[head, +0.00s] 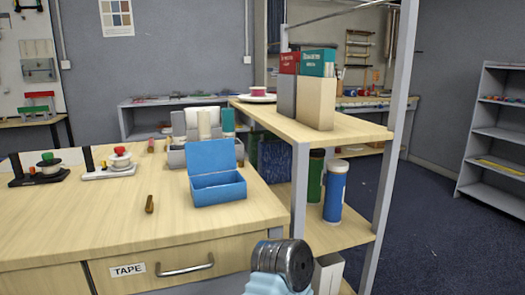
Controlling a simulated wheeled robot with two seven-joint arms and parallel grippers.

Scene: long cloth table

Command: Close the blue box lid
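The blue box (219,192) stands on the wooden worktop, near its right end. Its blue lid (211,155) is open and stands up at the back of the box, leaning slightly back. The inside of the box shows as an empty blue hollow, though its floor is only partly visible. Neither of my grippers shows in the head view.
Behind the box is a grey holder (176,158) with upright rolls or books. A wooden shelf (345,130) on a grey post (392,140) stands to the right. The front worktop is mostly clear.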

